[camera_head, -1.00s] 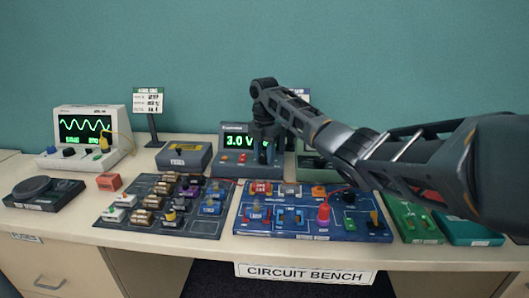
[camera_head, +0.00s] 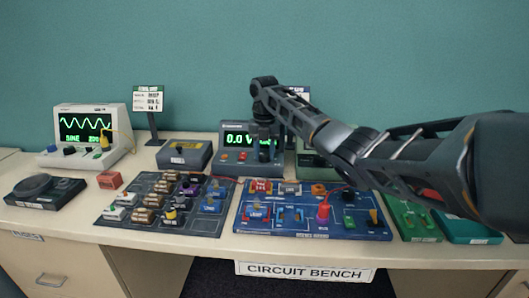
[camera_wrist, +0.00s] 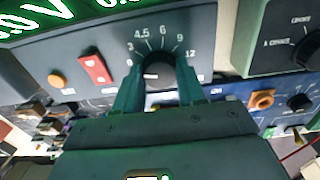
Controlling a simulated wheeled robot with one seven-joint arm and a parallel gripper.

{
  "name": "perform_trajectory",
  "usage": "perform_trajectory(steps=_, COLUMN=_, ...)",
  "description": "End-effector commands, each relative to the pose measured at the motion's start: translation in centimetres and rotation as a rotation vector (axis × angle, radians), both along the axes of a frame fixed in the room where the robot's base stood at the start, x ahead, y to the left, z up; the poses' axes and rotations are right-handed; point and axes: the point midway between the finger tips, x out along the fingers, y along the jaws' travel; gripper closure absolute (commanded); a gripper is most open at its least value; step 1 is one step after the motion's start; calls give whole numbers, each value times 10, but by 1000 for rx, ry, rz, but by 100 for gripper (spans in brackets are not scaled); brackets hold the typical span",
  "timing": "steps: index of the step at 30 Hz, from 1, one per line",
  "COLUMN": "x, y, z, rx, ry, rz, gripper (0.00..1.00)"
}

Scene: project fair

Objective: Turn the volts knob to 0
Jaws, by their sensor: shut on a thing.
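The power supply (camera_head: 226,160) stands at the back middle of the bench, and its green display (camera_head: 237,141) reads 0.0 V. In the wrist view the black volts knob (camera_wrist: 158,74) sits below a dial scale (camera_wrist: 160,36) with marks including 3, 4.5, 6, 9 and 12. My gripper (camera_wrist: 158,82) is shut on the knob, one finger on each side.
A blue circuit board (camera_head: 300,232) and a dark parts board (camera_head: 135,222) lie in front. A grey box (camera_head: 184,155) and an oscilloscope (camera_head: 88,135) stand to the left.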

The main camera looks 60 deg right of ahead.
Motion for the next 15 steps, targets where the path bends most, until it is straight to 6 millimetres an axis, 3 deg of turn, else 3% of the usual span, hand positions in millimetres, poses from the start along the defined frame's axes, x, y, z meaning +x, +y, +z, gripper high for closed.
perform_trajectory(steps=10, x=0, y=0, z=1, rx=-1, ry=0, rz=4, gripper=91)
perform_trajectory(steps=11, x=0, y=0, z=1, rx=-1, ry=0, rz=3, gripper=58)
perform_trajectory(steps=15, x=0, y=0, z=0, rx=-1, ry=0, rz=3, gripper=44)
